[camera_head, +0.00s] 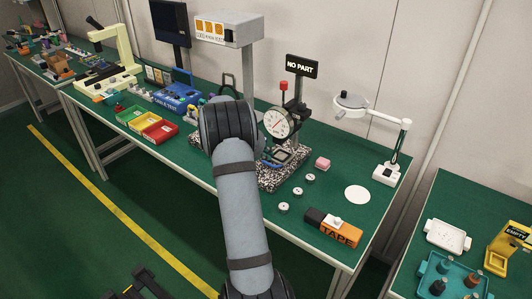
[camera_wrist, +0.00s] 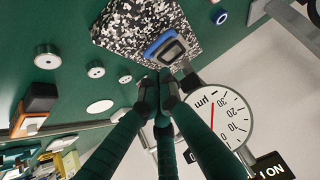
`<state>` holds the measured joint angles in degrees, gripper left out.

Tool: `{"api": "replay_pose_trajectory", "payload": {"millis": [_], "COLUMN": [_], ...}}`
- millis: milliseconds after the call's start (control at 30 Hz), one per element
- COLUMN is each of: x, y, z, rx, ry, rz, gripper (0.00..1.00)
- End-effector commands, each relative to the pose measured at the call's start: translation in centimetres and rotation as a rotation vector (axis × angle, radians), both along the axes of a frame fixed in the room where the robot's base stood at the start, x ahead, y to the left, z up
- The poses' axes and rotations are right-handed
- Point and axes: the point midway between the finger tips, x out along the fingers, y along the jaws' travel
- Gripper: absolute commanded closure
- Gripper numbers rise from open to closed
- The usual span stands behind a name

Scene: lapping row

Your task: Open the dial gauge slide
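The dial gauge (camera_head: 279,122) has a round white face with a red needle and stands on a post over a black-and-white speckled base (camera_head: 273,183). In the wrist view, its face (camera_wrist: 219,115) is at the right and the speckled base (camera_wrist: 130,25) is at the top. A blue-edged part with a grey block (camera_wrist: 170,50) sits at the edge of that base. My gripper (camera_wrist: 160,86) has its dark fingertips drawn together just below this part in the picture. I cannot tell whether they touch it. In the head view, my arm hides the gripper.
A "NO PART" sign (camera_head: 302,66) stands above the gauge. A magnifier lamp (camera_head: 351,101) stands behind. Coloured bins (camera_head: 159,131) are at left.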

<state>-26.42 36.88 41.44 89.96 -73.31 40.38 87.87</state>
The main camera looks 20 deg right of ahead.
Motion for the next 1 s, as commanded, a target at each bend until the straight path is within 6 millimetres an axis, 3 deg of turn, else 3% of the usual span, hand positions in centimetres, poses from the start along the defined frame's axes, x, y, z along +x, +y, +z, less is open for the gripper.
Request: {"api": "replay_pose_trajectory", "payload": {"millis": [400,1000], "x": [2.2,1.9], "y": [-3.6,-4.4], "z": [-4.5,-5.6], "rx": [-0.001,-0.002], "ry": [0.002,-0.001], "rz": [0.002,-0.011], "gripper": [1.0,1.0]}}
